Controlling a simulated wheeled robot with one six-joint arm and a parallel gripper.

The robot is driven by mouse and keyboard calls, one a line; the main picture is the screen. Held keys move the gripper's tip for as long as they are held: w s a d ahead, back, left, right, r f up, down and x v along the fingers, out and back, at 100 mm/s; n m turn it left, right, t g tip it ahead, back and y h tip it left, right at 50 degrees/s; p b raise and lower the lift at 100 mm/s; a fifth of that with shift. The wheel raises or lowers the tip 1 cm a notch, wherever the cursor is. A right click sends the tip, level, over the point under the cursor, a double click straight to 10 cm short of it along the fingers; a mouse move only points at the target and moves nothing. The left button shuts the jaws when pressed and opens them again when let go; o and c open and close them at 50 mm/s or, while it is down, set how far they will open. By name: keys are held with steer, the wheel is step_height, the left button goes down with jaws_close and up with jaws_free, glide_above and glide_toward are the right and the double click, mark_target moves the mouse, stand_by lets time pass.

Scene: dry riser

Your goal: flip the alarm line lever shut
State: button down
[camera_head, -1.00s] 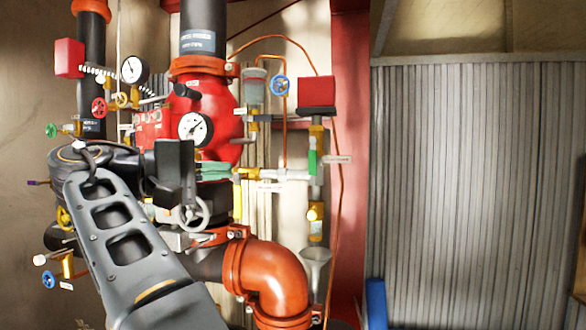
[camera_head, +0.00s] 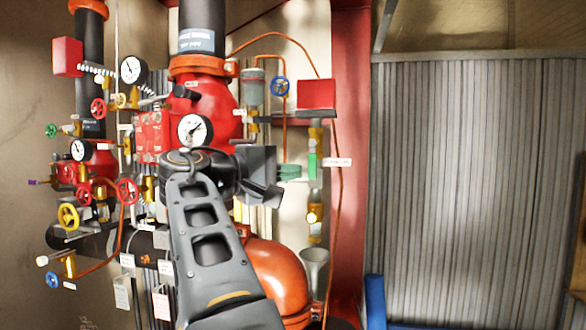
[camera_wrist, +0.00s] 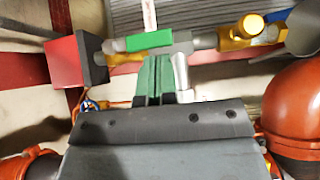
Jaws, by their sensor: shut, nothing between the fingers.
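My gripper (camera_head: 292,172) is shut and empty, with green fingers pointing right in the head view. In the wrist view the shut fingertips (camera_wrist: 153,62) are just short of a grey pipe fitting that carries a green, lever-like piece (camera_wrist: 150,41). The green piece also shows in the head view (camera_head: 312,165), below a red box (camera_head: 317,94). A pale tag with red lettering (camera_head: 337,162) sticks out beside it. I take the green piece to be the alarm line lever, but its label is not readable. I cannot tell whether the fingers touch it.
A silver pipe branch (camera_wrist: 182,76) runs beside my fingers. A yellow fitting (camera_head: 314,207) and a funnel (camera_head: 314,262) are below. The red valve body (camera_head: 212,105) and gauge (camera_head: 195,131) stand left. A thin copper pipe (camera_head: 340,225) passes at right; beyond is corrugated wall.

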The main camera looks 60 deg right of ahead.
steer(key=shift+s+d, duration=0.2)
steer(key=shift+s, duration=0.1)
steer(key=shift+f, duration=0.1)
steer(key=shift+s+f+n+g+h+b, duration=0.1)
steer(key=shift+s+n+g+h+b, duration=0.15)
steer(key=shift+n+h+b, duration=0.4)
